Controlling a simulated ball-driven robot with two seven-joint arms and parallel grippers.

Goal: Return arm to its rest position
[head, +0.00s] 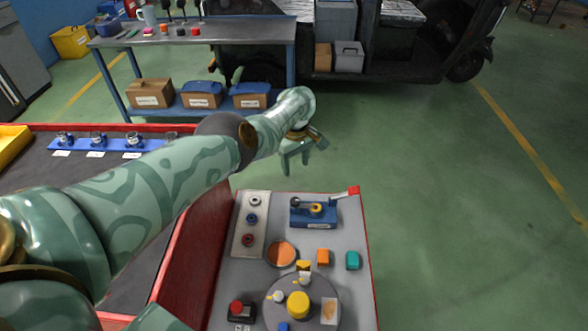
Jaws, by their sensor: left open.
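My left arm (150,195) comes in from the left and stretches across the picture toward the upper middle. My left gripper (296,168) is open, with its fingers pointing down and nothing between them. In the picture it hangs just above the far edge of the grey worktop (352,290), apart from the things on it. My right gripper is not in view.
The worktop holds a blue fixture with a lever (313,214), a plate with several round pieces (251,219), an orange block (322,257), a teal block (352,260) and a yellow knob (298,304). A workbench (250,32) stands behind. Green floor (450,200) lies clear at right.

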